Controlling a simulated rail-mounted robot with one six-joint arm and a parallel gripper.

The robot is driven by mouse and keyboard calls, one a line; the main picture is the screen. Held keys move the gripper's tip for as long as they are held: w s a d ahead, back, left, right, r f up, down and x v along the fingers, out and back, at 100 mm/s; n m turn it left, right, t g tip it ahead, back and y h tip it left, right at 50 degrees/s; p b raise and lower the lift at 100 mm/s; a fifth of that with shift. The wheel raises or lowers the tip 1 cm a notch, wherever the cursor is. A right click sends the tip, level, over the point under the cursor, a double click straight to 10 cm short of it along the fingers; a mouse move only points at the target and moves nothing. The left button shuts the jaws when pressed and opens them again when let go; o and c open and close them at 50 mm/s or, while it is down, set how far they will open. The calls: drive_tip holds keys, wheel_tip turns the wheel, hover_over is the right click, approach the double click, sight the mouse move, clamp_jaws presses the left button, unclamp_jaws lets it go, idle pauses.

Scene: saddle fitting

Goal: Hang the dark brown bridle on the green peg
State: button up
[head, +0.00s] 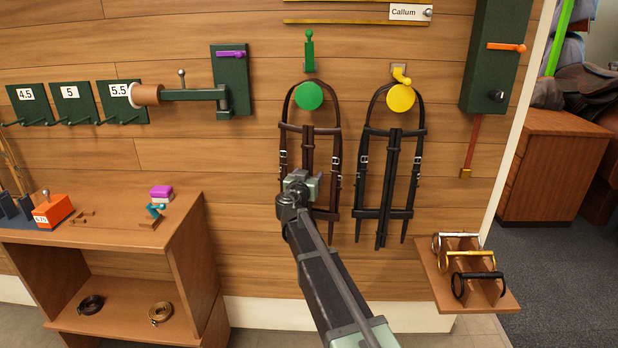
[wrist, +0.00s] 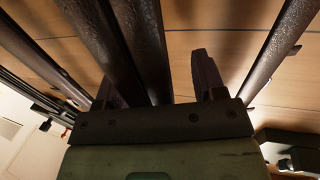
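The dark brown bridle (head: 326,152) hangs on the wall with its top loop around the round green peg (head: 309,96). Its straps hang down below the peg. My gripper (head: 303,180) is in front of the lower part of this bridle and hides some of it. In the wrist view my gripper (wrist: 157,78) has its fingers apart, with brown straps (wrist: 146,45) passing close to them. The straps partly hide the left finger, and I cannot tell whether the fingers touch them.
A black bridle (head: 393,170) hangs just right on a yellow peg (head: 400,97). A wooden shelf unit (head: 185,240) stands at left. A small rack (head: 435,270) with several stirrup-like bars is at lower right. A dark green panel (head: 494,55) is at upper right.

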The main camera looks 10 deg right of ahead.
drive_tip(key=v, duration=1.1)
drive_tip(key=s+d+f+n+g+y, duration=0.2)
drive_tip(key=s+d+f+n+g, duration=0.25)
drive_tip(key=s+f+g, duration=0.85)
drive_tip(key=s+f+n+g+y, duration=0.15)
drive_tip(key=s+y, duration=0.25)
drive_tip(key=s, duration=0.5)
drive_tip(key=s+f+g+y, duration=0.2)
drive_tip(key=s+f+y, duration=0.1)
drive_tip(key=s, duration=0.6)
wheel_tip(320, 180, up, 24)
drive_tip(key=w+p, duration=0.1)
drive_tip(key=p, duration=2.2)
drive_tip(key=shift+w+a+f+t, duration=0.15)
drive_tip(key=shift+f+t, duration=0.05)
drive_tip(key=shift+t, duration=0.15)
